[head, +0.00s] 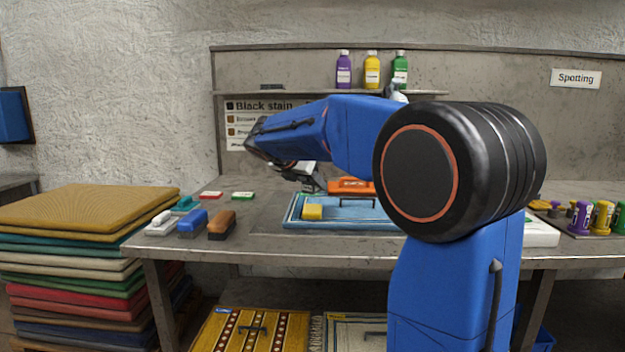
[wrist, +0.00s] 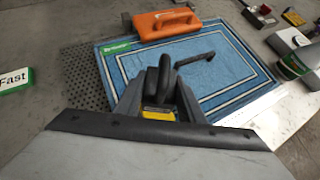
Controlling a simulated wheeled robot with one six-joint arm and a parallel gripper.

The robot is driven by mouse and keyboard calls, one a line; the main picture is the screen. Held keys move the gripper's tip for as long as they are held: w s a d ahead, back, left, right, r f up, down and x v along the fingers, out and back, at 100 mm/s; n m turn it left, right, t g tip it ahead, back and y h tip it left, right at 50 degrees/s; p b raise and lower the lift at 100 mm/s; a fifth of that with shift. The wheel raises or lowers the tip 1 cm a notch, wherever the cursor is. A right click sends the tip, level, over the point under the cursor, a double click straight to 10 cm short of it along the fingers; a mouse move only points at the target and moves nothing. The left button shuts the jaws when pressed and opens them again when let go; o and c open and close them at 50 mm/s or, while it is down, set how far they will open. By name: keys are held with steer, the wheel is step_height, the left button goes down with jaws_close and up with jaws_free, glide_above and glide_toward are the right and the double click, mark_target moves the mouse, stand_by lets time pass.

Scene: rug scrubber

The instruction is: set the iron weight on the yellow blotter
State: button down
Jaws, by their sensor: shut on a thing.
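The yellow blotter (head: 312,212) lies on the left part of a blue rug with white border lines (head: 345,224) on the bench. In the wrist view only a small part of the yellow blotter (wrist: 158,115) shows. My gripper (head: 308,178) is above the blotter, pointing down. In the wrist view my gripper (wrist: 157,88) is shut on a dark thing with a loop-like top, seemingly the iron weight (wrist: 152,80). It covers much of the blotter. I cannot tell whether the weight touches the blotter.
A black handle (wrist: 196,60) stands on the rug. An orange tool (wrist: 165,22) lies at its far edge. Brushes (head: 222,224) stand at the bench's left, bottles (head: 371,70) on the shelf. My arm hides the bench's middle right.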

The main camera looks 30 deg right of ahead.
mark_target(312, 208)
steer(key=shift+f, duration=1.95)
steer(key=shift+f, duration=0.6)
steer(key=c, duration=1.1)
jaws_free()
steer(key=shift+a+f, duration=0.1)
steer(key=v, duration=1.7)
steer(key=shift+r, duration=0.2)
steer(key=shift+s, duration=0.1)
steer(key=s+a+f+m+y, duration=0.3)
steer(key=s+f+m+y, duration=0.1)
steer(key=s+f+m, duration=0.7)
steer(key=s+a+f+m+y, duration=0.3)
steer(key=s+f+m+y, duration=0.2)
steer(key=s+f+m, duration=0.7)
steer(key=s+f, duration=0.5)
steer(key=s, duration=0.5)
steer(key=shift+s+y, duration=0.3)
steer(key=shift+s, duration=0.05)
